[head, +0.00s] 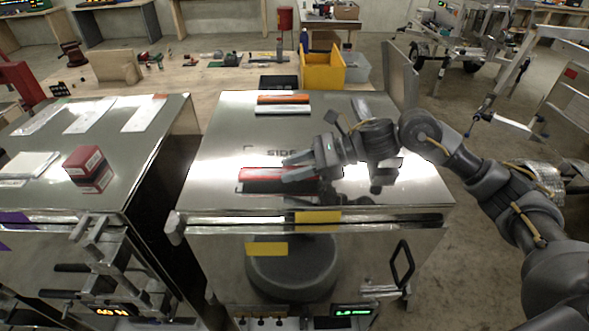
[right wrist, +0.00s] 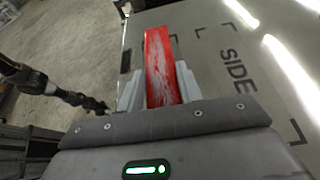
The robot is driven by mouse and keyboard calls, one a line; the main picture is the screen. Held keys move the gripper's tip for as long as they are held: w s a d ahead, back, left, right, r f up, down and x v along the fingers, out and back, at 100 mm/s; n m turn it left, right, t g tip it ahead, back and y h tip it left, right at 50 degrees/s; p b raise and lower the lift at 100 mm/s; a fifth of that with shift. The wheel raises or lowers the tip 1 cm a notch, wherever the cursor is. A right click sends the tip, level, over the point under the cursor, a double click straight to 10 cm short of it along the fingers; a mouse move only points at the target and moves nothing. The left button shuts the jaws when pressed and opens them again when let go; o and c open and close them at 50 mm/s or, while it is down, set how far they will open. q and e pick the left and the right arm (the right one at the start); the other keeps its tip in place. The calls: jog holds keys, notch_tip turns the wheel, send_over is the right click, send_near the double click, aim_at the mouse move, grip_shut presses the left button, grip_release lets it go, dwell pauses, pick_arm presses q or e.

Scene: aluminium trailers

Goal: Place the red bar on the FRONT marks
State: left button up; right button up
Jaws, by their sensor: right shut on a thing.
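The red bar (head: 262,174) is at the near part of the shiny metal top (head: 225,150), left of my right gripper (head: 299,167). My right gripper is shut on the bar. In the right wrist view the scuffed red bar (right wrist: 162,62) points away from me between the two fingers. I cannot tell whether it touches the top. The printed word SIDE (head: 281,153) lies just beyond the bar, and it also shows in the right wrist view (right wrist: 238,70) with dark corner marks around it. I cannot read any FRONT lettering. My left gripper is not in view.
An orange bar (head: 283,99) and a pale bar (head: 282,110) lie at the far end of the top. A red box (head: 88,167) and white sheets stand on the left cabinet. A yellow bin (head: 322,69) is behind. The top's left side is clear.

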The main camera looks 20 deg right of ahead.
jog(key=shift+d+f, duration=0.1)
jog(key=shift+f, duration=0.8)
jog(key=o, duration=1)
jog(key=shift+d, duration=0.35)
jog(key=b+v, duration=0.3)
jog(key=v, duration=0.3)
jog(key=shift+s+r+b, duration=0.1)
jog(key=shift+s+b, duration=0.05)
jog(key=shift+b, duration=0.15)
jog(key=shift+s+d+r, duration=0.1)
jog(key=shift+d+r, duration=0.1)
jog(key=shift+d, duration=0.1)
jog(key=shift+a, duration=0.1)
